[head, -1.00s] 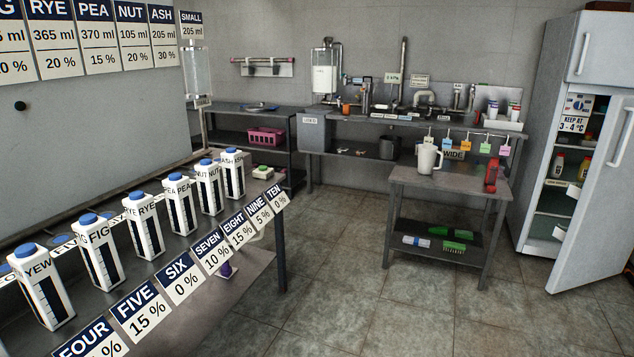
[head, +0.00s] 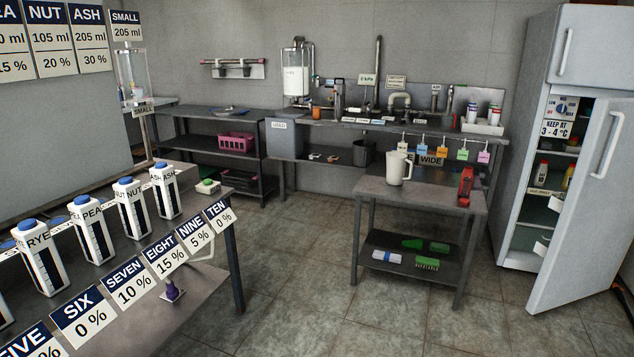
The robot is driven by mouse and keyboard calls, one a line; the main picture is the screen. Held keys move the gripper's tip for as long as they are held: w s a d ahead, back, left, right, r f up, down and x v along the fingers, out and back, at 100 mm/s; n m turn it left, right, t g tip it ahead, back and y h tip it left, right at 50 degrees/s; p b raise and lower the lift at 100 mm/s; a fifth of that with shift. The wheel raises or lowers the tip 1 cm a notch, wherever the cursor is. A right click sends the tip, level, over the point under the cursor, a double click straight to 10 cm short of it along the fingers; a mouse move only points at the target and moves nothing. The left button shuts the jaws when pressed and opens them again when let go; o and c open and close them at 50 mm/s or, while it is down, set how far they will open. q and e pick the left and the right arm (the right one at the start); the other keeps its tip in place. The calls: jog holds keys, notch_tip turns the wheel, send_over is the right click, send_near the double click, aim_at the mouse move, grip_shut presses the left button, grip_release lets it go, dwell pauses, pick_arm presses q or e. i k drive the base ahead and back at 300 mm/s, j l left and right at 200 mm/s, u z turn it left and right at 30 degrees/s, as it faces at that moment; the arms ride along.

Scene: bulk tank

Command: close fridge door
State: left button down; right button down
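The fridge (head: 519,130) is a tall pale grey unit at the right side of the head view. Its lower fridge door (head: 580,215) stands open, swung out toward the right front, with a vertical handle (head: 607,145) on its outer face. Its upper door (head: 582,48) is shut. Neither of my grippers is in view.
A small table (head: 420,194) with a white jug (head: 397,168) and a red item (head: 465,185) stands left of the fridge. A long bench (head: 190,300) with several cartons fills the left front. Tiled floor (head: 400,310) is clear in the middle. A dark object (head: 622,293) lies beyond the door's lower edge.

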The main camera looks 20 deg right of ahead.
aim_at(593, 234)
jog(key=i+l, duration=0.1)
jog(key=l, duration=1)
jog(key=i+l, duration=0.15)
jog(key=l, duration=0.4)
jog(key=i+l+z, duration=0.1)
jog(key=l, duration=0.45)
jog(key=i+l, duration=0.1)
jog(key=l, duration=0.45)
jog(key=i+l, duration=0.1)
jog(key=l, duration=0.45)
jog(key=i+l, duration=0.15)
jog(key=l, duration=0.2)
jog(key=i+l, duration=0.15)
jog(key=l, duration=0.25)
jog(key=i+l, duration=0.15)
jog(key=l, duration=0.2)
jog(key=i+l+z, duration=0.1)
jog(key=l, duration=0.25)
